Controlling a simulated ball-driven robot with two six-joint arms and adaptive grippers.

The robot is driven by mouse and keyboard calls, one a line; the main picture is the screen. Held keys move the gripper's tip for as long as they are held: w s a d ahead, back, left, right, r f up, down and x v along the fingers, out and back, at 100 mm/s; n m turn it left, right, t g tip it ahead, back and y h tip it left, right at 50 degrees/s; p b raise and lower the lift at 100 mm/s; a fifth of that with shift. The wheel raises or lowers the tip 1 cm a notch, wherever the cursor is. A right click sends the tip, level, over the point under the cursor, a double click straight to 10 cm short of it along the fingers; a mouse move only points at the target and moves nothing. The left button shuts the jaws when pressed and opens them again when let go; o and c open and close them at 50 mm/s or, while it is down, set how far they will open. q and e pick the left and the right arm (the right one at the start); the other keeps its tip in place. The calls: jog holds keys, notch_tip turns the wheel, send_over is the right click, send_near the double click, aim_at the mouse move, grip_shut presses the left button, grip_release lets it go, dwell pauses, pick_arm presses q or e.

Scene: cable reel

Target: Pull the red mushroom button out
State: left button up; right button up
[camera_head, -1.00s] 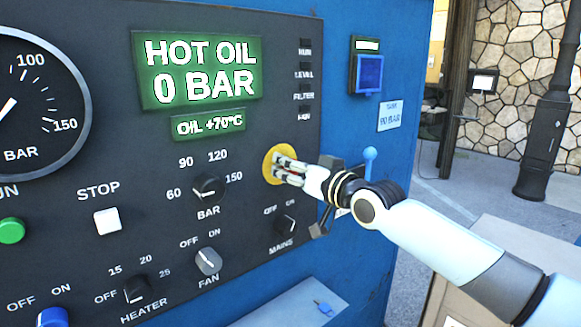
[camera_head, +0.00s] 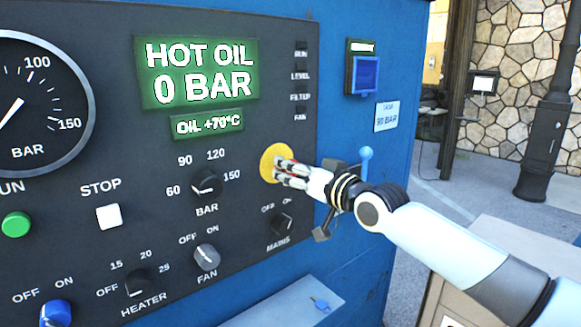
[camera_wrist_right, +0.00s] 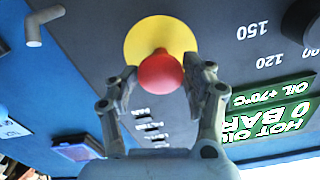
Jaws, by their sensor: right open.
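The red mushroom button (camera_wrist_right: 160,71) sits on a round yellow plate (camera_wrist_right: 150,38) on the dark panel, as the right wrist view shows. In the head view the yellow plate (camera_head: 268,163) shows, with the button mostly hidden behind my fingers. My right gripper (camera_head: 283,172) is at the plate. In the right wrist view its two fingers (camera_wrist_right: 165,88) stand open on either side of the red button, with a gap visible beside it. I cannot tell whether either finger touches it. My left gripper is not in view.
Left of my right gripper on the panel (camera_head: 120,160) are the BAR knob (camera_head: 206,185), FAN knob (camera_head: 207,257) and white STOP button (camera_head: 109,217). The MAINS switch (camera_head: 281,224) is just below. A blue-tipped lever (camera_head: 366,155) stands close behind my wrist.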

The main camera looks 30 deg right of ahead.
jog(key=shift+o, duration=1.2)
jog(key=shift+s+r, duration=0.1)
jog(key=shift+w, duration=0.35)
jog(key=shift+s, duration=0.1)
jog(key=s, duration=0.7)
jog(key=shift+s+d, duration=0.15)
jog(key=shift+d, duration=0.2)
jog(key=shift+f, duration=0.2)
